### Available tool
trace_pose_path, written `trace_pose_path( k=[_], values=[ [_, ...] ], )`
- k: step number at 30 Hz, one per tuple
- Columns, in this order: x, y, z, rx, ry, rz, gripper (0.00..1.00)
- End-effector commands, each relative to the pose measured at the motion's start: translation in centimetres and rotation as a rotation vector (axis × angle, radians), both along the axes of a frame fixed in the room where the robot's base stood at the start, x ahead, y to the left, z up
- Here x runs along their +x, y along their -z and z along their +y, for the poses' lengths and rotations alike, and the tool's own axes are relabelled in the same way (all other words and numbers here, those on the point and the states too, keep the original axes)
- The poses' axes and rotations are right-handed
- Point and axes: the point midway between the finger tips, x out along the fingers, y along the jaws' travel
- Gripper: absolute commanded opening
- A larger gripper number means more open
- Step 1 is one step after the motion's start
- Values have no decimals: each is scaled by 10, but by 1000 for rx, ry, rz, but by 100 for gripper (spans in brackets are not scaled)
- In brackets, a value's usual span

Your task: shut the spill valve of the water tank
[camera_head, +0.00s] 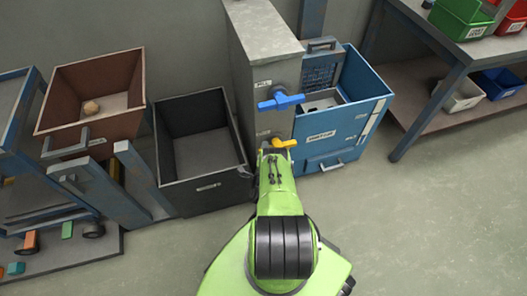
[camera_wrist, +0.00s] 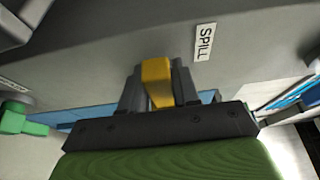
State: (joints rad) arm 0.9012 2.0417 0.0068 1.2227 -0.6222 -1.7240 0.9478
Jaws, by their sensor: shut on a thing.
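The water tank (camera_head: 262,40) is a tall grey box in the middle of the head view. Its spill valve has a yellow lever (camera_head: 286,143) low on the front, below a blue-handled valve (camera_head: 281,101). In the wrist view the yellow lever (camera_wrist: 157,82) lies between the fingers of my gripper (camera_wrist: 158,90), beside a white SPILL label (camera_wrist: 205,42). My gripper is shut on this lever. In the head view my green wrist hides most of the gripper (camera_head: 270,150), and the yellow lever shows to its right.
A dark open bin (camera_head: 160,150) stands left of the tank, and a blue crate (camera_head: 345,135) stands close on its right. Further left is a brown box (camera_head: 65,95) with a small tan object in it. A workbench (camera_head: 415,25) stands at the right. The floor at the right front is clear.

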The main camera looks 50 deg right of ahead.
Motion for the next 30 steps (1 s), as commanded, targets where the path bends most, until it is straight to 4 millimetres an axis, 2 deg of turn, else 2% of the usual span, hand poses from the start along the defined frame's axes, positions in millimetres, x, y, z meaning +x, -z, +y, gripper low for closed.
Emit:
trace_pose_path(
  k=[14,15,19,30],
  values=[
    [0,2,0,-12,-3,15,0],
    [0,2,0,-12,-3,15,32],
    [0,2,0,-12,-3,14,51],
    [3,1,0,-10,-3,10,51]
  ],
)
